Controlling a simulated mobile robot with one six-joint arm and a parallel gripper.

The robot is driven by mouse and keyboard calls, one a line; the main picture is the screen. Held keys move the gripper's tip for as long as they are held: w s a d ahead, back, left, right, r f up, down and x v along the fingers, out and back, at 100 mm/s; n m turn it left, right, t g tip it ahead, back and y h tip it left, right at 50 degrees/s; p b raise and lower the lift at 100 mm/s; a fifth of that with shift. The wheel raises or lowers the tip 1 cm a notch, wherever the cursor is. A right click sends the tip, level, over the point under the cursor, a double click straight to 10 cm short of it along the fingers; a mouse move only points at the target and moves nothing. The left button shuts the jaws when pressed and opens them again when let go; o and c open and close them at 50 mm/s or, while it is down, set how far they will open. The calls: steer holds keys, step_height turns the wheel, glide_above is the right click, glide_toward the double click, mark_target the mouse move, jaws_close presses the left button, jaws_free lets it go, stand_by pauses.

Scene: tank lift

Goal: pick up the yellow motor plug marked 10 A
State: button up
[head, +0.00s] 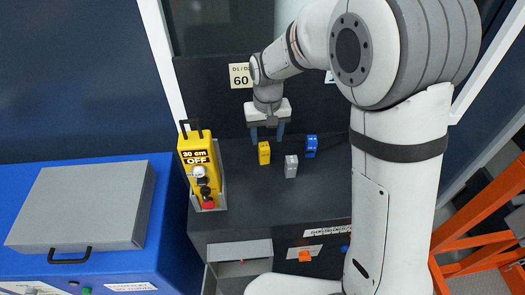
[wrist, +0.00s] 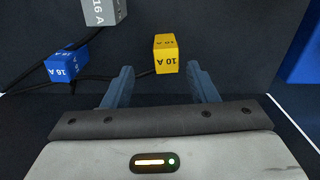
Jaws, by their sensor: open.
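The yellow motor plug marked 10 A (head: 264,153) stands on the dark bench top. In the wrist view the yellow plug (wrist: 166,54) shows its 10 A label, beyond and between the fingertips, nearer the right one. My gripper (head: 267,134) is open and empty, just behind the yellow plug in the head view. In the wrist view both fingers of my gripper (wrist: 160,78) are spread with nothing between them. A grey plug marked 16 A (head: 291,166) and a blue plug marked 16 A (head: 311,146) stand to the right in the head view.
A yellow control box reading 30 cm OFF (head: 200,165) stands left of the plugs. Dark cables (wrist: 115,78) run near the plugs in the wrist view. A blue cabinet (head: 165,215) with a grey case (head: 85,205) is at the left. Bare bench lies in front of the plugs.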

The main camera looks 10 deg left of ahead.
mark_target(264, 146)
steer(key=f, duration=0.5)
steer(key=shift+s+a+f+p, duration=0.2)
steer(key=shift+a+p, duration=0.1)
steer(key=shift+p, duration=0.1)
steer(key=shift+r, duration=0.1)
steer(key=c, duration=1.1)
